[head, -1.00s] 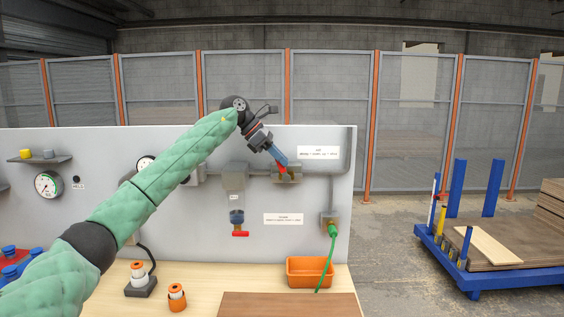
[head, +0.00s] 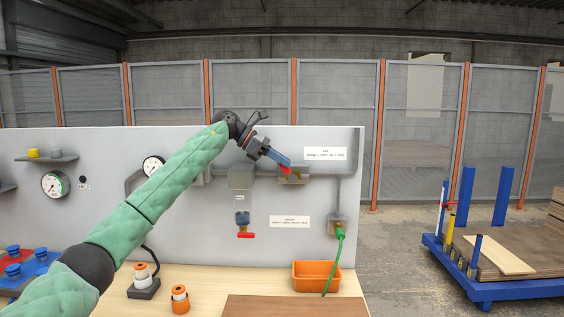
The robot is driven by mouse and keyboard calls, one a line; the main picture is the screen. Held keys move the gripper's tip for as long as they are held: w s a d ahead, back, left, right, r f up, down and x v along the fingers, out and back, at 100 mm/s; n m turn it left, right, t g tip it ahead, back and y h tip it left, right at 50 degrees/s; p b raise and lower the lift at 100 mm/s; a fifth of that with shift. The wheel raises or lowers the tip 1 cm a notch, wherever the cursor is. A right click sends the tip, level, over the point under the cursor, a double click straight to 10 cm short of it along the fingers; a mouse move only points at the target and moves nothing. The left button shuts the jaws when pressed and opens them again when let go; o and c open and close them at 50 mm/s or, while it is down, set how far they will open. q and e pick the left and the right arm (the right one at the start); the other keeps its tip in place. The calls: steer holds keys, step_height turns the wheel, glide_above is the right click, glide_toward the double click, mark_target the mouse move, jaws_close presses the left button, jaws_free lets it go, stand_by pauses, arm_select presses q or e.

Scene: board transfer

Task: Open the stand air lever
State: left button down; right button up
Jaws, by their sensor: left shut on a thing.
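The stand air lever is the small red handle (head: 286,171) on a brass-coloured valve (head: 297,177) in the pipe along the grey panel, left of and below the upper white label. My left gripper (head: 282,161) reaches it from the upper left, with its blue fingers shut on the red lever. The fingers hide part of the lever, so its exact angle is hard to read. My right gripper is not in view.
A filter bowl with a red tap (head: 245,235) hangs left of and below the valve. A brown board (head: 295,305) lies on the bench. A blue cart (head: 500,288) stands at right.

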arm_select(q)
steer(key=c, duration=1.4)
jaws_free()
steer(key=shift+c, duration=0.2)
steer(key=shift+a, duration=0.1)
steer(key=b+v, duration=0.1)
steer(key=v, duration=0.6)
steer(key=shift+a+r+b, duration=0.2)
steer(key=shift+a+b, duration=0.1)
steer(key=shift+b, duration=0.05)
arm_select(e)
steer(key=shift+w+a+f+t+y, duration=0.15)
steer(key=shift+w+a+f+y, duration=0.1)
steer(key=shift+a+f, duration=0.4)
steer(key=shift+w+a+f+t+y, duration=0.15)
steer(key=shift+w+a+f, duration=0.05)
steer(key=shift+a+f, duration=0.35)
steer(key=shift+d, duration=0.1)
